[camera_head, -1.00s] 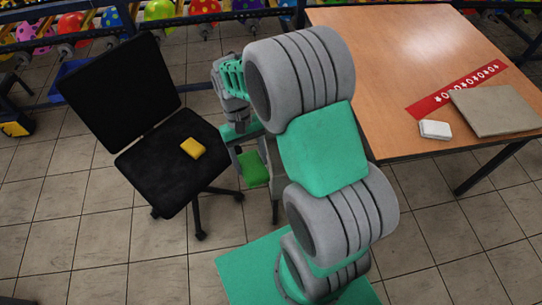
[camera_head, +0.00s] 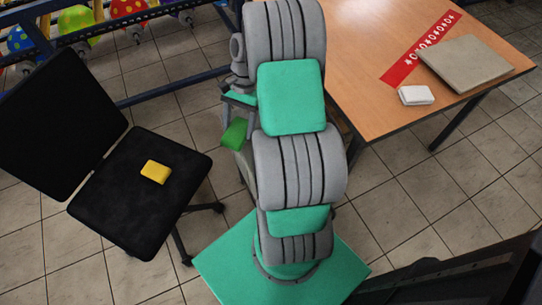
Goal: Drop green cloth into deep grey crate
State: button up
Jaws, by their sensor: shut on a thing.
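The green cloth (camera_head: 234,133) shows as a small bright green piece left of my arm in the head view. My gripper (camera_head: 236,118) is shut on it and holds it beside the arm, left of the wooden table. My own arm links hide much of the gripper and part of the cloth. I cannot make out a deep grey crate for certain in this view.
A black chair (camera_head: 170,205) with a yellow cloth (camera_head: 155,172) on its seat stands at left. The wooden table (camera_head: 375,55) at upper right bears a white block (camera_head: 416,95), a red strip and a grey-beige slab (camera_head: 465,62). A dark object (camera_head: 450,280) is at lower right.

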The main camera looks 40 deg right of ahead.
jog(key=s+d+f+m+t+b, duration=0.2)
jog(key=d+f+m+b, duration=0.1)
jog(key=d+m, duration=0.35)
jog(key=s+d+f+m+t+b, duration=0.2)
jog(key=d+f+m+t, duration=0.1)
jog(key=d+m, duration=0.4)
jog(key=shift+n+h, duration=0.35)
jog(key=shift+h, duration=0.05)
jog(key=f+b, duration=0.1)
jog(key=b, duration=0.1)
jog(key=f+b, duration=0.2)
jog(key=b, duration=0.1)
jog(key=f+b, duration=0.2)
jog(key=b, duration=0.1)
jog(key=shift+w+d+f, duration=0.25)
jog(key=shift+d, duration=0.15)
jog(key=o, duration=1.4)
jog(key=p+v, duration=0.3)
jog(key=v, duration=0.5)
jog(key=shift+w, duration=0.15)
